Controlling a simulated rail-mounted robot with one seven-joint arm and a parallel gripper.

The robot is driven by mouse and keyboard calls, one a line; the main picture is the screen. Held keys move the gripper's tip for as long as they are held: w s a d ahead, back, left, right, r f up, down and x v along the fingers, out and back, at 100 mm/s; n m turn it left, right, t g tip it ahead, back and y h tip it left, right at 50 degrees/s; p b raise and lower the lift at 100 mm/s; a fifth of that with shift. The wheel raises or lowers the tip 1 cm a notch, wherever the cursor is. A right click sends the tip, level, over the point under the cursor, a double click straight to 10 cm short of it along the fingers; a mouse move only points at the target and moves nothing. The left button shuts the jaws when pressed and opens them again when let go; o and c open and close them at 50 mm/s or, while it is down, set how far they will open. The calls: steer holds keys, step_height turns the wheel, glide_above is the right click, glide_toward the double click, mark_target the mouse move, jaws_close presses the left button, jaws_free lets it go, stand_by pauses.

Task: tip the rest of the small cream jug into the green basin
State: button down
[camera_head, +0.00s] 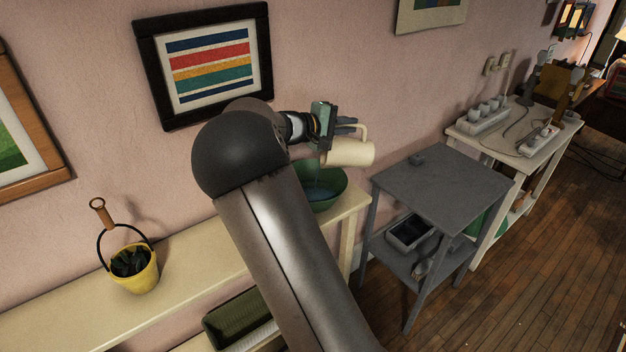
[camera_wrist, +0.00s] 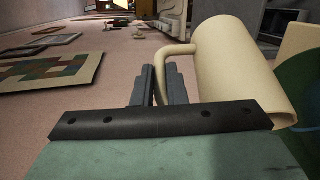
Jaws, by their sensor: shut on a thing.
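The small cream jug (camera_head: 348,152) is held tilted on its side in the air above the green basin (camera_head: 325,190). My gripper (camera_head: 345,126) is shut on the jug's handle. In the wrist view the jug (camera_wrist: 240,70) fills the right side, and the fingers of my gripper (camera_wrist: 160,84) close around its looped handle. The basin stands on the right end of the cream shelf, with bluish liquid in it and a thin stream above it. Part of the basin is hidden behind my arm. The inside of the jug is not visible. The basin's edge also shows in the wrist view (camera_wrist: 304,85).
A yellow bucket (camera_head: 134,275) with dark contents stands on the cream shelf (camera_head: 60,318) at left. A grey side table (camera_head: 445,190) stands right of the basin, with a small dark object on top. A pale table (camera_head: 555,122) with power strips is farther right.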

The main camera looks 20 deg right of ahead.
steer(key=shift+a+f+b, duration=0.1)
steer(key=shift+a+b, duration=0.1)
steer(key=shift+b, duration=0.15)
steer(key=shift+s+d, duration=0.1)
steer(key=shift+d, duration=0.3)
steer(key=shift+s+d+f+m+y+p, duration=0.1)
steer(key=shift+s+d+m+y+p, duration=0.1)
steer(key=shift+d+y+p, duration=0.25)
steer(key=shift+s+d+f+m+y+p, duration=0.15)
steer(key=shift+d+y+p, duration=0.1)
steer(key=shift+d+y, duration=0.3)
steer(key=shift+w+a+f, duration=0.1)
